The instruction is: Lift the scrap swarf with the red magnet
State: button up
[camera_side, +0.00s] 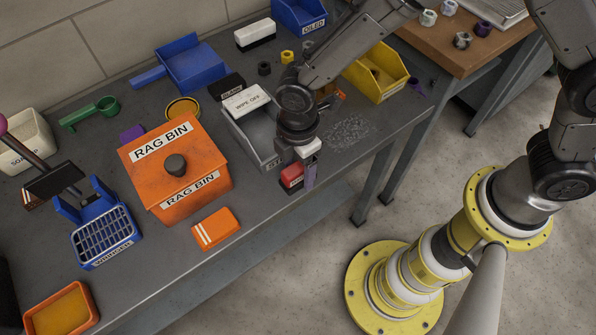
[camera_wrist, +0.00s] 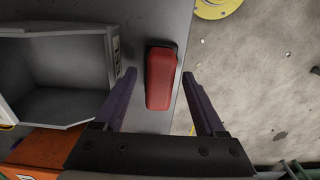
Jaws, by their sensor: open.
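The red magnet (camera_side: 291,176) lies near the front edge of the bench, just in front of the grey bin. In the wrist view the red magnet (camera_wrist: 161,78) lies lengthwise between the two purple fingers of my gripper (camera_wrist: 159,74). A gap shows on each side, so neither finger touches it. In the side view my gripper (camera_side: 300,180) is low over the magnet and partly covers it. The scrap swarf (camera_side: 350,130) is a loose grey patch of shavings on the bench, to the right of my gripper.
A yellow bin (camera_side: 377,74) stands beyond the swarf. The bench's front edge is close.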

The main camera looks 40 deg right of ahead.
grip_shut()
jog(key=shift+r, duration=0.2)
dwell(0.3)
jog(key=shift+r, duration=0.7)
jog(key=s+d+r, duration=0.9)
jog(key=s+r, duration=0.1)
jog(key=r, duration=0.1)
jog(key=shift+s+r, duration=0.15)
jog(key=shift+s, duration=0.2)
jog(key=c, duration=0.6)
grip_release()
grip_shut()
